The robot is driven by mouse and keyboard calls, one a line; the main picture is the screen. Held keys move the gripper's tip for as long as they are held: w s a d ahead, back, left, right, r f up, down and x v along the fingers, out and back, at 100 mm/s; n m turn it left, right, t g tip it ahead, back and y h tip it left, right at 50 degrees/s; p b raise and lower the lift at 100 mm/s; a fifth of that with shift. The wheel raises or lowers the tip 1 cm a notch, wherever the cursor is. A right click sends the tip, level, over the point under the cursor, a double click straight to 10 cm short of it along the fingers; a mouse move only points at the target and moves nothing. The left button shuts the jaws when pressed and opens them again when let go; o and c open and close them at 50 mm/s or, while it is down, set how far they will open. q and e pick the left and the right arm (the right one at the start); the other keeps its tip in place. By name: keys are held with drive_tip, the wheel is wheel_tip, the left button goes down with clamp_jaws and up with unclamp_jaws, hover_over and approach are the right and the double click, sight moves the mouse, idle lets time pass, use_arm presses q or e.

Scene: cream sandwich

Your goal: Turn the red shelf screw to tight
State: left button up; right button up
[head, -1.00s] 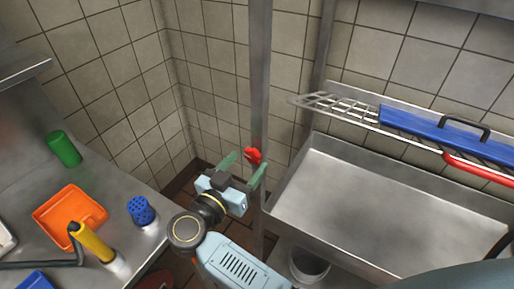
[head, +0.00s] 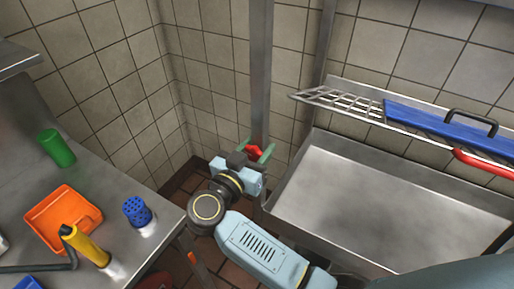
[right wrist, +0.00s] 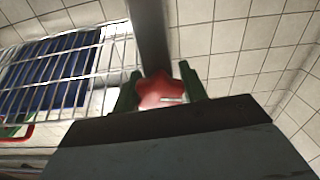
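The red shelf screw (head: 254,153) is a star-shaped knob on the front of the upright metal post. My right gripper (head: 256,150) is at it, with its two green fingers spread to either side of the knob. In the right wrist view the red knob (right wrist: 162,90) sits between the fingers (right wrist: 160,88). Whether the fingers touch it is not clear. Part of the knob is hidden by the gripper body. My left gripper is not in view.
The metal post (head: 261,60) rises behind the knob. A steel sink (head: 390,200) and a wire rack (head: 345,105) with a blue item (head: 440,127) are at right. The left counter (head: 95,165) holds a green cylinder (head: 57,148), orange tray (head: 48,225) and blue holder (head: 137,211).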

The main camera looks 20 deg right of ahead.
drive_tip(key=shift+c, duration=0.6)
drive_tip(key=shift+r+m+p, duration=0.15)
drive_tip(key=shift+m+p, duration=0.35)
drive_tip(key=shift+p, duration=0.6)
drive_tip(key=shift+m+p, duration=0.35)
drive_tip(key=shift+m, duration=0.05)
drive_tip(key=shift+f+m, duration=0.2)
drive_tip(key=shift+m, duration=1)
drive_tip(key=o, duration=1)
drive_tip(key=shift+c, duration=0.2)
